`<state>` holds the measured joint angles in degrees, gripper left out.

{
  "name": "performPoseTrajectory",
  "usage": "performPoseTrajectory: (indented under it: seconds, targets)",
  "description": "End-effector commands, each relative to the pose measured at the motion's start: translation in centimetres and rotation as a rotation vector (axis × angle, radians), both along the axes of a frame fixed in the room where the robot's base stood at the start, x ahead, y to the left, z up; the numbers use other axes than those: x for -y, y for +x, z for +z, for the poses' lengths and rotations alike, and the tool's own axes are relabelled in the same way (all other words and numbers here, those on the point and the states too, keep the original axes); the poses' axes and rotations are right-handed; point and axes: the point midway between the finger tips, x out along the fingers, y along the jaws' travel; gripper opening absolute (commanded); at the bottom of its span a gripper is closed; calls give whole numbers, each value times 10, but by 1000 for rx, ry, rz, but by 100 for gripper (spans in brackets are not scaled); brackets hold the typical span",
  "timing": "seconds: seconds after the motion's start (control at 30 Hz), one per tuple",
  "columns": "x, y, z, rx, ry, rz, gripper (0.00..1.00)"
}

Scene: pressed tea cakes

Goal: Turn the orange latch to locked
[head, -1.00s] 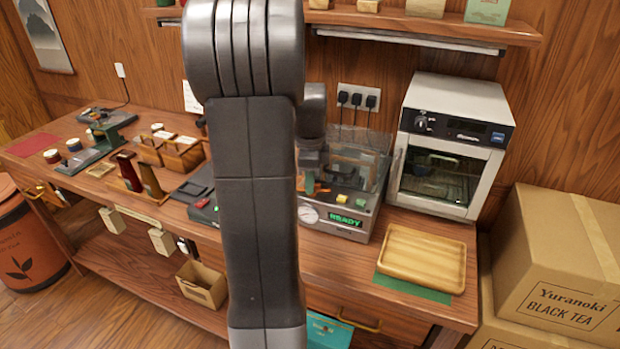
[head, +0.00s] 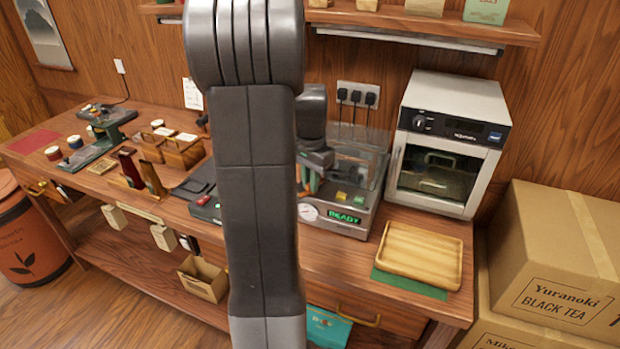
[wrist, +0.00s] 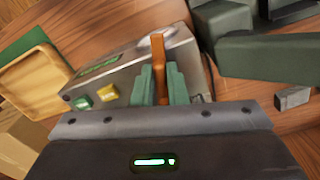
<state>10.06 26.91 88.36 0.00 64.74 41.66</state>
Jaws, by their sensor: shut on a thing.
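The orange latch (wrist: 158,52) is a narrow upright-looking bar on the metal machine (wrist: 125,72) in the wrist view. My gripper (wrist: 161,82) has its green fingers on both sides of the latch's lower part and is shut on it. The latch's upper end sticks out beyond the fingers. In the head view my gripper (head: 308,182) is at the left of the machine (head: 345,222), partly hidden by my arm. The machine's green display reads READY.
A green button (wrist: 82,103) and a yellow button (wrist: 109,94) sit on the machine beside my fingers. A clear cover (head: 365,150) stands behind. A wooden tray (head: 455,250) and a white oven (head: 445,145) are to the right. My arm hides the middle of the bench.

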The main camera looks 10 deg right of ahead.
Motion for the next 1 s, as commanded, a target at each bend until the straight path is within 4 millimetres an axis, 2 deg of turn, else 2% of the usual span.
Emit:
performPoseTrajectory:
  seconds: [0.43, 1.0]
  targets:
    - [1, -1, 1, 1, 0, 268, 0]
    - [2, -1, 1, 2, -1, 325, 0]
